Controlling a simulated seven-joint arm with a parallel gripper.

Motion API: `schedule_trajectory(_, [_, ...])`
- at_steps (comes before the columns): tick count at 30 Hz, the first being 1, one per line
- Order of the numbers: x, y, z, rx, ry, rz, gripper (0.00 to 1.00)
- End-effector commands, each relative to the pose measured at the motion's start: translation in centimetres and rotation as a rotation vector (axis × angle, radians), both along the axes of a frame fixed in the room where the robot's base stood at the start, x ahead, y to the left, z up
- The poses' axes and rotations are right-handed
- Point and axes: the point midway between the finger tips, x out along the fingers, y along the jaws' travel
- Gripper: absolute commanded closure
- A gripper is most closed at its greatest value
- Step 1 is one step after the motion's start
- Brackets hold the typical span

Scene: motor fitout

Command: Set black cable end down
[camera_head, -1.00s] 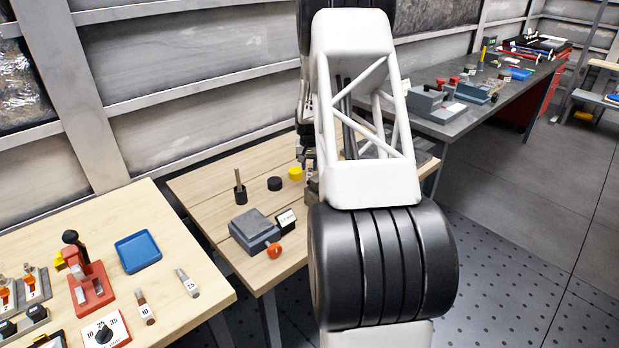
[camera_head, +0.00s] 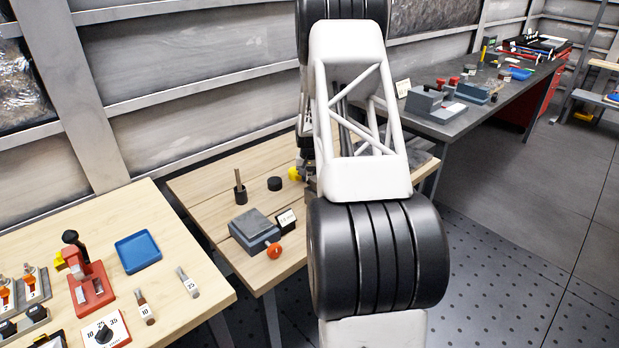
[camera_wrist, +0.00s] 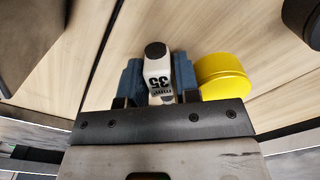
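The black cable end (camera_wrist: 158,72) shows in the wrist view as a short white sleeve marked "35 mm" with a dark round tip. It sits between the two blue fingers of my gripper (camera_wrist: 159,82), which are shut on it from both sides. Pale table boards lie behind it; I cannot tell whether it touches them. A yellow cylinder (camera_wrist: 224,76) is close beside the right finger. In the head view my arm hides the cable end and most of the gripper, and the yellow cylinder (camera_head: 294,174) shows just left of the gripper.
On the same wooden table (camera_head: 215,190) stand a black cylinder (camera_head: 275,184), a black holder with a rod (camera_head: 240,194) and a grey block (camera_head: 252,229) with an orange knob (camera_head: 274,251). The left table bears a blue tray (camera_head: 138,252) and a red press (camera_head: 92,289).

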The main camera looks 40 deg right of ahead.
Motion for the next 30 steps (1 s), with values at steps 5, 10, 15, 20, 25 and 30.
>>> schedule_trajectory(5, [0.0,0.0,0.0,0.000,0.000,0.000,0.72])
schedule_trajectory(10, [0.0,0.0,0.0,0.000,0.000,0.000,0.98])
schedule_trajectory(15, [0.0,0.0,0.0,0.000,0.000,0.000,1.00])
schedule_trajectory(20, [0.0,0.0,0.2,-0.001,-0.001,0.000,1.00])
schedule_trajectory(25, [0.0,0.0,1.3,-0.002,-0.002,0.000,1.00])
schedule_trajectory(30, [0.0,0.0,3.3,-0.001,-0.001,0.000,1.00])
